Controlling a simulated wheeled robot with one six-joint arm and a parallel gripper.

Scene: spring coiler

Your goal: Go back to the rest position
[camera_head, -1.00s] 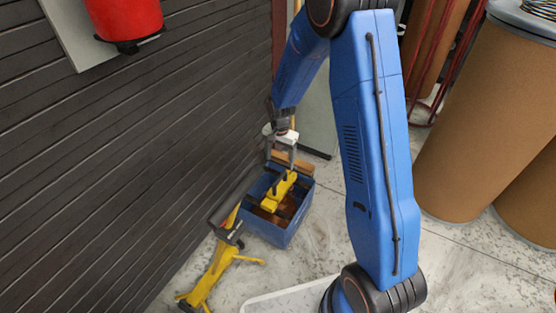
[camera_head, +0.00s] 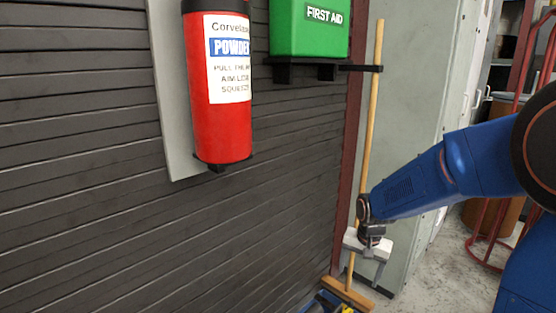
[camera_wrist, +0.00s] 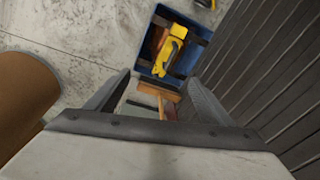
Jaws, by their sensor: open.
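My gripper (camera_head: 372,262) hangs at the end of my blue arm, right of centre in the head view, in front of the broom and the grey cabinet. In the wrist view its two fingers (camera_wrist: 158,88) are spread apart with nothing held between them. Below it, in the wrist view, a blue bin (camera_wrist: 203,33) stands on the floor with a yellow tool (camera_wrist: 170,55) and brown pieces in it. Only a corner of the bin shows at the bottom of the head view.
A dark slatted wall (camera_head: 90,220) fills the left, with a red extinguisher (camera_head: 215,125) and a green first aid box (camera_head: 308,30). A broom (camera_head: 368,130) leans by a grey cabinet (camera_head: 420,80). A brown drum (camera_wrist: 22,95) stands left in the wrist view. Open floor (camera_wrist: 75,40) lies between.

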